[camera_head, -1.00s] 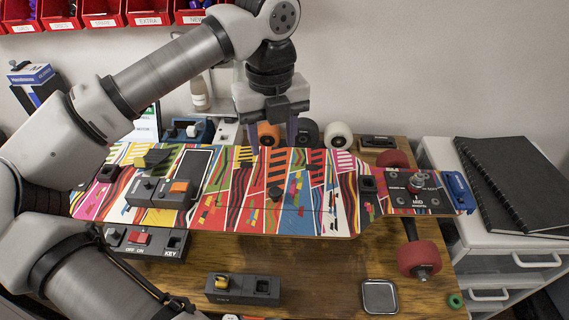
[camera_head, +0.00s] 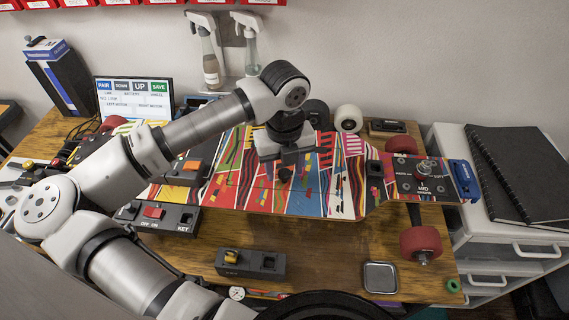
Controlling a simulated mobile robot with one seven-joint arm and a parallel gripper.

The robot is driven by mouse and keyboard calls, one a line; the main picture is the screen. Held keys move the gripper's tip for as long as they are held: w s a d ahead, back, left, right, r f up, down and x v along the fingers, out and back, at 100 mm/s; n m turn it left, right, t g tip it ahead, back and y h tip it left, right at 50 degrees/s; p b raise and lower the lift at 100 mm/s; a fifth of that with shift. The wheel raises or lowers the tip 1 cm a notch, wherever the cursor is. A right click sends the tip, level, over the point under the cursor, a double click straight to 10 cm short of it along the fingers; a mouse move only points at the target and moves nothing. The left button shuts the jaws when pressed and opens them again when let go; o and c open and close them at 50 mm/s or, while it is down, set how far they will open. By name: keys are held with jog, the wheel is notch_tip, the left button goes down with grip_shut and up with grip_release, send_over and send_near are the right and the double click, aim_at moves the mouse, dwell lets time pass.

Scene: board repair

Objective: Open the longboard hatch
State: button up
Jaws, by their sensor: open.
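My gripper (camera_head: 284,165) points down over the deck right at the knob. Its jaws are open, and the knob appears between or just in front of the fingertips; I cannot tell whether they touch it. My arm hides part of the deck's left side.
A box with an orange switch (camera_head: 190,166) sits on the deck at left. A red-switch key box (camera_head: 155,213) and a black box with a yellow part (camera_head: 231,257) stand in front. Loose wheels (camera_head: 348,118) stand behind. A metal tray (camera_head: 380,278) lies front right.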

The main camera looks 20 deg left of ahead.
jog(key=shift+f, duration=0.15)
grip_shut()
